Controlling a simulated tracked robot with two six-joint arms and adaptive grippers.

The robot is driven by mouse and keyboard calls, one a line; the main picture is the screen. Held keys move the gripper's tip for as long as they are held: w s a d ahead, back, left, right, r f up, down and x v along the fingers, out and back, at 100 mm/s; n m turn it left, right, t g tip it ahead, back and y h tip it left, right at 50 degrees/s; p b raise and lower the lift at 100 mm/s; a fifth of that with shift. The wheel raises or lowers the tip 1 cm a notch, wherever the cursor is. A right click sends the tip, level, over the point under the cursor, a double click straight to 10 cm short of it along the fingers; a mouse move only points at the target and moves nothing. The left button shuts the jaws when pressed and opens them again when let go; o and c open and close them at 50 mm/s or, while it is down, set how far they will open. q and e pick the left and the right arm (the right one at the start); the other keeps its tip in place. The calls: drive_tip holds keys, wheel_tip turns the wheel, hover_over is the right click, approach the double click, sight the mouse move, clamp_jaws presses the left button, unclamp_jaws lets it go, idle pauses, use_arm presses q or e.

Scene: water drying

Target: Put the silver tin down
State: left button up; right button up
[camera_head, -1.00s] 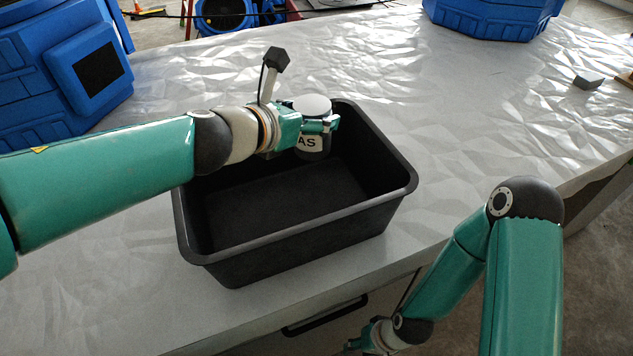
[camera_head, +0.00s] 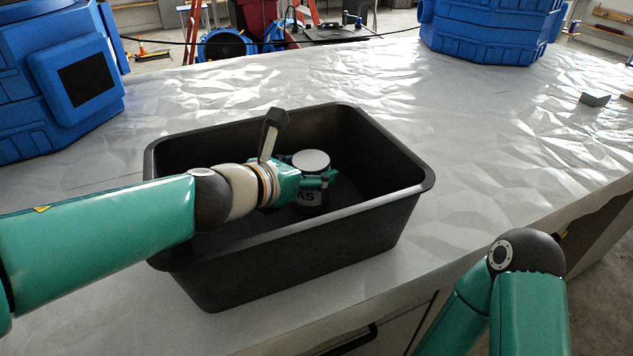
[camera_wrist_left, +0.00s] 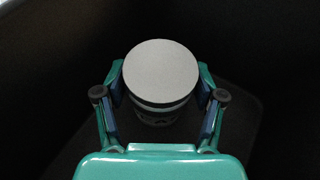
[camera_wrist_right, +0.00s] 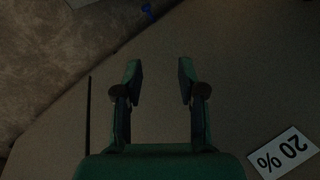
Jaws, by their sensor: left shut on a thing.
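In the head view the right gripper is out of frame.
The bin stands on a pale, crinkled worktop (camera_head: 480,130). Blue cases stand at the back left (camera_head: 55,85) and back right (camera_head: 490,30). A small grey block (camera_head: 594,99) lies at the right. A white "20%" label (camera_wrist_right: 284,153) shows in the right wrist view.

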use_arm(q)
drive_tip(key=shift+f, duration=0.1)
drive_tip(key=o, duration=1.6)
drive_tip(key=shift+c, duration=0.2)
drive_tip(key=shift+s, duration=0.1)
drive_tip(key=p+v, duration=0.4)
drive_tip(key=v, duration=0.8)
